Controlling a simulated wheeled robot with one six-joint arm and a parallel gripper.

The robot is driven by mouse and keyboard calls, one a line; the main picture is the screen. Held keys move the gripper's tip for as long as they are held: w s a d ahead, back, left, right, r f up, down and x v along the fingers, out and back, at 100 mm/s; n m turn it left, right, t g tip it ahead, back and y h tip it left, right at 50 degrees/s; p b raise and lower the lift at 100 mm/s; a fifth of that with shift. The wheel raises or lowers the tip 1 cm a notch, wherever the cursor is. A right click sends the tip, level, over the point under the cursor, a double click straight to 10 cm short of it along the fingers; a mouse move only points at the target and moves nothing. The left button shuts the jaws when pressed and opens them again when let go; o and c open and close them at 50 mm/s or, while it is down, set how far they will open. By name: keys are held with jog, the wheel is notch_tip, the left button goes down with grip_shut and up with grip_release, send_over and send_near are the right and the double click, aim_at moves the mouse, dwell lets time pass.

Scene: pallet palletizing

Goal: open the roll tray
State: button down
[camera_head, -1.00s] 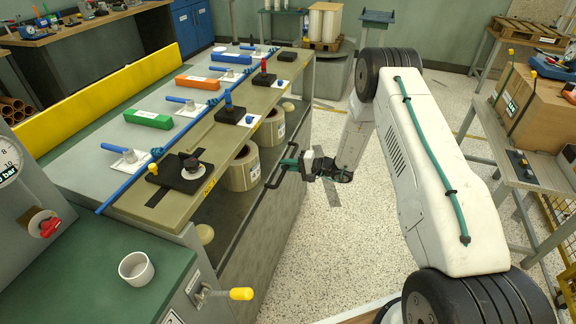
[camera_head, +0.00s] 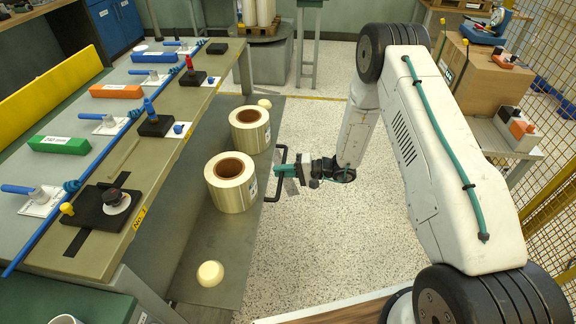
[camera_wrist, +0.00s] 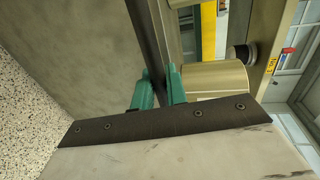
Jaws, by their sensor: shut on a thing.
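The roll tray (camera_head: 222,238) is a grey flat tray that sticks out from under the workbench top on the right side. It carries two cream rolls, a near one (camera_head: 231,190) and a far one (camera_head: 250,132), both upright with brown cores. My gripper (camera_head: 284,171) is shut on the black tray handle (camera_head: 271,198) at the tray's right edge. In the wrist view, the teal fingertips (camera_wrist: 158,90) close around the dark handle bar (camera_wrist: 148,35). The exact finger contact is partly hidden.
The workbench (camera_head: 165,155) holds a blue rail, colored blocks and black fixtures. Cream domes sit at the tray's near (camera_head: 210,273) and far (camera_head: 265,104) ends. Speckled floor (camera_head: 320,235) is open right of the tray. A side table with boxes (camera_head: 495,85) and a yellow mesh fence stand farther right.

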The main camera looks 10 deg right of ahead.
jog(key=shift+s+d, duration=0.15)
jog(key=shift+d, duration=0.35)
jog(key=c, duration=1.5)
grip_release()
jog(key=shift+d, duration=0.1)
jog(key=v, duration=0.7)
jog(key=shift+d, duration=0.3)
jog(key=shift+r, duration=0.1)
